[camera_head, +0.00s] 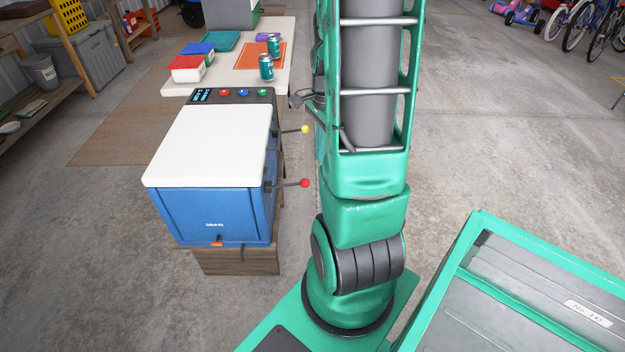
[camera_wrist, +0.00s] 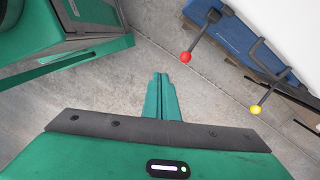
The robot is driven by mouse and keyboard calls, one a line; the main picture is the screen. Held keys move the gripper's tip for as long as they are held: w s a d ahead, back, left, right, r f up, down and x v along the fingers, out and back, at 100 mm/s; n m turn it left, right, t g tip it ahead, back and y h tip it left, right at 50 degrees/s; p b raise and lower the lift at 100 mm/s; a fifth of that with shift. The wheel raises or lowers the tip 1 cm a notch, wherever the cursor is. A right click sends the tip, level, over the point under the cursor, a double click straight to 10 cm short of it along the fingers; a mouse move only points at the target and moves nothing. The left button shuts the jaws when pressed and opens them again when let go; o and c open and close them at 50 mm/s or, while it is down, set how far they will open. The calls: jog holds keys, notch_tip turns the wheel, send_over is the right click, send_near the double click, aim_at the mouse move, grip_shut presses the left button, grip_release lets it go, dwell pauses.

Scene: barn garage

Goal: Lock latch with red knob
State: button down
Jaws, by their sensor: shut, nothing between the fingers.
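The latch with the red knob (camera_head: 304,183) is on the right side of a blue box with a white lid (camera_head: 210,140). Its dark lever sticks out sideways from the box wall, and the knob is at its free end. In the wrist view the red knob (camera_wrist: 186,57) is up and to the right of my gripper (camera_wrist: 160,76), apart from it. My gripper's green fingers are shut and empty, with floor behind them. A second latch with a yellow knob (camera_head: 305,129) sits farther back on the same side; it also shows in the wrist view (camera_wrist: 255,110).
The box stands on a wooden support (camera_head: 236,262) and has a panel with coloured buttons (camera_head: 243,93). Behind it, a white table (camera_head: 284,60) holds cans (camera_head: 266,67) and containers. Open concrete floor lies to the right of the latches, beyond my arm.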

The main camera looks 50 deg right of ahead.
jog(key=d+f+m, duration=0.5)
jog(key=f+m, duration=0.1)
jog(key=f, duration=0.1)
jog(key=shift+w+d+y, duration=0.15)
jog(key=shift+w+y, duration=0.15)
jog(key=shift+w, duration=0.05)
jog(key=w+a+f, duration=0.2)
jog(key=w+f, duration=0.1)
jog(key=f, duration=0.5)
jog(key=shift+w+a+f, duration=0.15)
jog(key=shift+w+a, duration=0.1)
jog(key=shift+a, duration=0.15)
jog(key=shift+d+r, duration=0.1)
jog(key=shift+r, duration=0.1)
